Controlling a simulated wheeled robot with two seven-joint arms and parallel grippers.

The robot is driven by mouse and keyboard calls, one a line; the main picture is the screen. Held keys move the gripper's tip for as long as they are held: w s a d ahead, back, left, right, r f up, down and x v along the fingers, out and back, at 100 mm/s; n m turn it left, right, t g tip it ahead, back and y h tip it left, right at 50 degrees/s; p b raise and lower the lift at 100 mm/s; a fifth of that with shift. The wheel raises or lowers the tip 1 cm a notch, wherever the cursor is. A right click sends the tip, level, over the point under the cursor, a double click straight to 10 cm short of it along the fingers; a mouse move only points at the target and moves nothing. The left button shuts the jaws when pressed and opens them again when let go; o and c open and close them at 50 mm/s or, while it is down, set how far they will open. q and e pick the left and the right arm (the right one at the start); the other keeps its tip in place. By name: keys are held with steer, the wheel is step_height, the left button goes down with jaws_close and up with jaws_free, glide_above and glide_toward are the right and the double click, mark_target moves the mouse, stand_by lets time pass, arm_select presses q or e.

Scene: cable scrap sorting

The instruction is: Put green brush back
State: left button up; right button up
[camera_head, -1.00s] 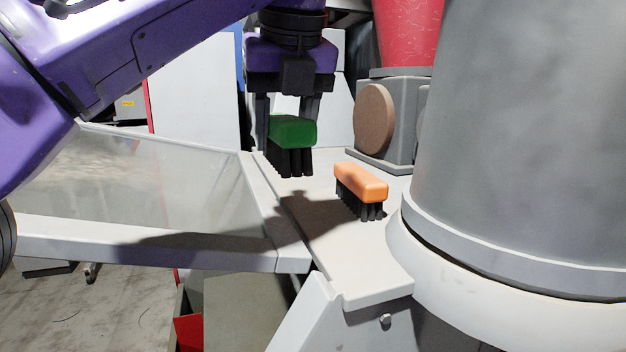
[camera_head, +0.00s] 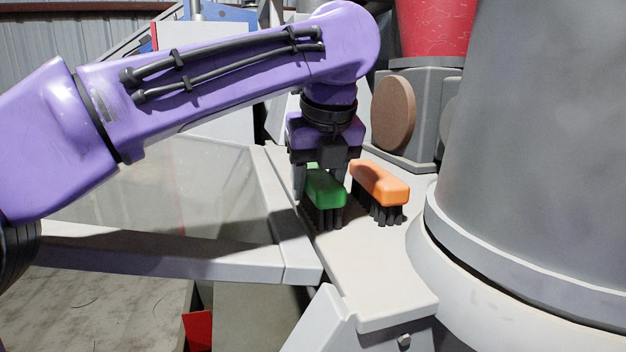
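The green brush (camera_head: 325,189) has a green back and black bristles pointing down. It is at the left side of the light grey ledge (camera_head: 372,290), just left of the orange brush (camera_head: 379,183). My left gripper (camera_head: 325,182) comes down from above with its fingers on either side of the green brush and appears shut on it. The bristles look at or very near the ledge surface; I cannot tell if they touch. My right gripper is not in view.
A large grey cylinder (camera_head: 540,150) stands close on the right. Behind are a grey machine with a brown disc (camera_head: 393,114) and a red cone (camera_head: 436,28). A tray with a pale rim (camera_head: 150,252) lies left. The front of the ledge is clear.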

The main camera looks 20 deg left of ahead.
arm_select(q)
steer(key=o, duration=1)
steer(key=shift+w+d+f, duration=0.1)
steer(key=shift+w+f, duration=0.15)
steer(key=shift+w, duration=0.25)
steer(key=shift+s+r, duration=0.3)
steer(key=shift+s, duration=0.3)
steer(key=v, duration=1)
steer(key=shift+d+r, duration=0.1)
steer(key=shift+r, duration=0.75)
steer(key=shift+s+r, duration=0.1)
steer(key=shift+s, duration=0.05)
